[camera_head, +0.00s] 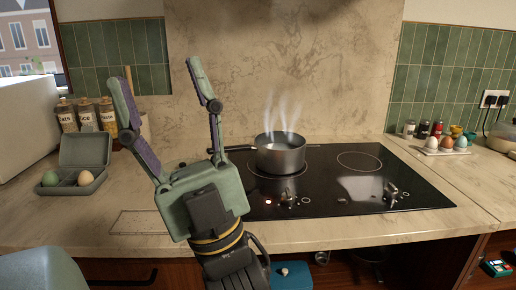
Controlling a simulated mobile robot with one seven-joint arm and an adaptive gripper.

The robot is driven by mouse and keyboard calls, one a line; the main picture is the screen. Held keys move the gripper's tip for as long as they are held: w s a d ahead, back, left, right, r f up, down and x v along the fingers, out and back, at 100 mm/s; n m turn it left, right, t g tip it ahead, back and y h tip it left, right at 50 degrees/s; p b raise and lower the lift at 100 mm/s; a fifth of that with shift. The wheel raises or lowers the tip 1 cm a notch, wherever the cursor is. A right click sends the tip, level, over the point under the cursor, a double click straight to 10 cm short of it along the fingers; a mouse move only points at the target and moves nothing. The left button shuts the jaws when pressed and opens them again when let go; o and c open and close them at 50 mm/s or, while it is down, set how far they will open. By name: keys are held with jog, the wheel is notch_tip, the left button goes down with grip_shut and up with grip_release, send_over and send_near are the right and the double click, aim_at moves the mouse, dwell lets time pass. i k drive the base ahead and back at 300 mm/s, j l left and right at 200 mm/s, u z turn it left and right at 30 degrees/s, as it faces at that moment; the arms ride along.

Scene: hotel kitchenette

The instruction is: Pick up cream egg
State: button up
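A cream egg (85,178) sits in the right side of an open grey-green egg box (92,190) on the counter at the left. A green egg (50,179) sits beside it in the same box. My gripper (156,78) is open and empty, its two fingers spread wide and pointing up in the picture. It is to the right of the egg box, over the counter and the left edge of the hob, and apart from the eggs. A pale egg (432,142) also stands on a tray at the far right, among eggs of other colours.
A steaming pot (280,156) stands on the black hob (350,195), right of my gripper. Labelled jars (87,115) stand behind the egg box. A white appliance (25,125) fills the left edge. The counter (60,225) in front of the egg box is clear.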

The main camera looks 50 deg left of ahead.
aim_at(85, 178)
jog(key=u, duration=2.35)
